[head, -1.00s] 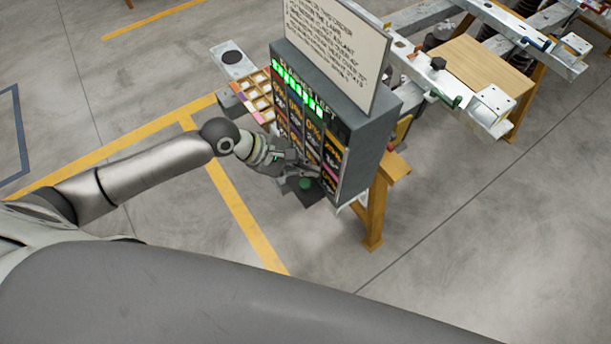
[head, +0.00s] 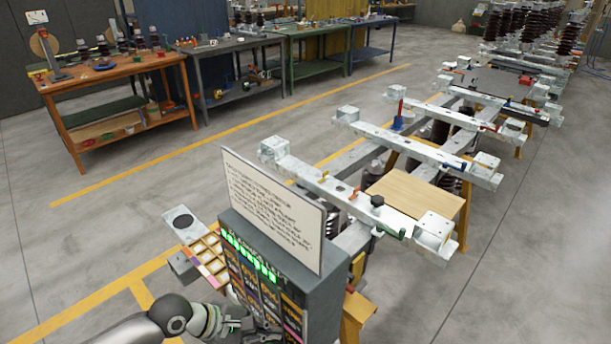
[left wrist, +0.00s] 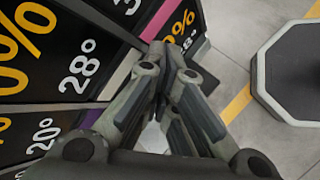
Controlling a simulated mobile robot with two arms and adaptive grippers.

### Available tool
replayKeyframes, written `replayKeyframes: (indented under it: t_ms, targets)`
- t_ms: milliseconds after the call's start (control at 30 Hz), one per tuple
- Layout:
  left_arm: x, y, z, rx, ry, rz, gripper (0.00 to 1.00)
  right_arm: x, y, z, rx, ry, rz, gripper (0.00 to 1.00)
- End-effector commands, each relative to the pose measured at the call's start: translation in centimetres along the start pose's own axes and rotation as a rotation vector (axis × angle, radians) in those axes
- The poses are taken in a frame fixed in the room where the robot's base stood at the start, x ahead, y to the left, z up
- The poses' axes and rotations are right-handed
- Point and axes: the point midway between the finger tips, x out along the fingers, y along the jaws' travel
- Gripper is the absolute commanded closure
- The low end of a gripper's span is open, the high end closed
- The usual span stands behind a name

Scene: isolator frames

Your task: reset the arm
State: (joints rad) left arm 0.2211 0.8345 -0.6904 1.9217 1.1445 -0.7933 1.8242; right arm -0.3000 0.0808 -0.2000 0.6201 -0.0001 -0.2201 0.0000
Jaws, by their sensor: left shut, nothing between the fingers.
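My left arm comes in at the bottom of the head view. My left gripper (head: 262,334) is at the lower front of a grey display box, partly cut off by the picture's bottom edge. In the left wrist view the gripper (left wrist: 160,75) is shut with nothing in it. Its fingers are close to the printed panel (left wrist: 60,60) of the box, which shows percent and degree figures; I cannot tell whether they touch it. My right gripper is in neither view.
The display box (head: 333,292) carries a white text sign (head: 270,210). A tray with compartments (head: 207,255) is left of it. Isolator frames (head: 330,190) stand behind, with a wooden board (head: 412,195). Workbenches (head: 110,75) line the back. Floor at right is clear.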

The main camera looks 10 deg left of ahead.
Motion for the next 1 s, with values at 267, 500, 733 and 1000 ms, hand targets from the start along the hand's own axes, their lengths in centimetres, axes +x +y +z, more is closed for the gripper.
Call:
replayKeyframes:
  t_ms: [267,500,733,1000]
  targets:
    - [1.1,-2.2,2.7,0.245,-0.005,-0.024,1.0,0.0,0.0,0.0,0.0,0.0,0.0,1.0]
    - [1.2,-5.5,5.6,0.733,0.062,-0.063,1.0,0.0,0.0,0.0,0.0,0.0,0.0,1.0]
    - [-1.2,-8.7,5.2,1.131,0.203,-0.185,1.0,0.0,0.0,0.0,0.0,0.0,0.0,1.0]
    - [-5.9,-13.1,2.4,1.383,0.313,-0.447,1.0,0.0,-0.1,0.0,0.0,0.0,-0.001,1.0]
